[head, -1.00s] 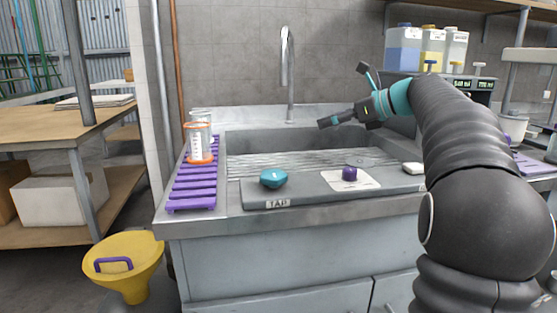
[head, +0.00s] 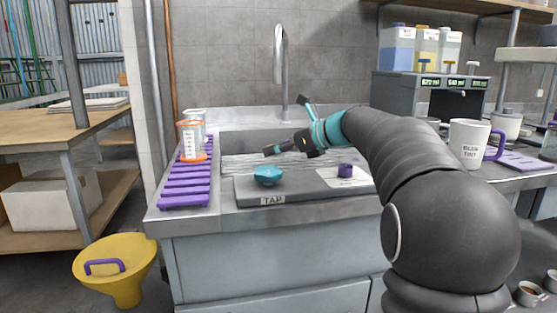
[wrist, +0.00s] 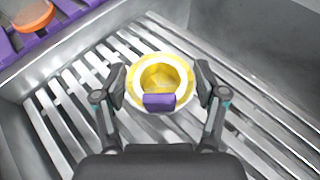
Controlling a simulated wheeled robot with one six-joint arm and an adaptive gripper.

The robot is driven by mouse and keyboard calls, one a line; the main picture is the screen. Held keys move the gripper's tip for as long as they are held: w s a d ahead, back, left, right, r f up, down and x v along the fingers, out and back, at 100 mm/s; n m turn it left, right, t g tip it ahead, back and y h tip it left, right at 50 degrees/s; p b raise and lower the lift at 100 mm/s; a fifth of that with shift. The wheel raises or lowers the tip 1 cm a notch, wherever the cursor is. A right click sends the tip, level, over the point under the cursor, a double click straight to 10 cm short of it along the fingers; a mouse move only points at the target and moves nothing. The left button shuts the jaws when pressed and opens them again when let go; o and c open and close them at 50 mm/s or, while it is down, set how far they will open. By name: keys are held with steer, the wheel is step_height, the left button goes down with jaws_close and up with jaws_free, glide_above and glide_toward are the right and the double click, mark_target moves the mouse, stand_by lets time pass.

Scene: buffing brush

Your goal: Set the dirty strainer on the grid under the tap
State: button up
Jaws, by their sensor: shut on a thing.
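The strainer (wrist: 145,97) is a small round piece with a white rim, a yellow inside and a purple tab. It sits between the two fingers of my gripper (wrist: 160,85), which is shut on it. The metal grid (wrist: 85,105) lies beneath it in the wrist view; I cannot tell whether they touch. In the head view my gripper (head: 272,149) is low over the sink, just above the grid (head: 235,163) and below the tap spout (head: 278,65). The strainer cannot be made out there.
A teal knob (head: 267,174) and a purple knob (head: 345,170) stand on the front ledge, marked TAP. A purple rack (head: 185,187) with orange-rimmed cups (head: 191,140) is at the left. A white mug (head: 468,143) stands right, and a yellow bin (head: 118,270) on the floor.

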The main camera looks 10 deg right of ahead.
steer(key=shift+f, duration=1.45)
steer(key=shift+f, duration=0.15)
steer(key=o, duration=1)
steer(key=shift+r, duration=0.2)
steer(key=v, duration=1.2)
steer(key=shift+f, duration=0.1)
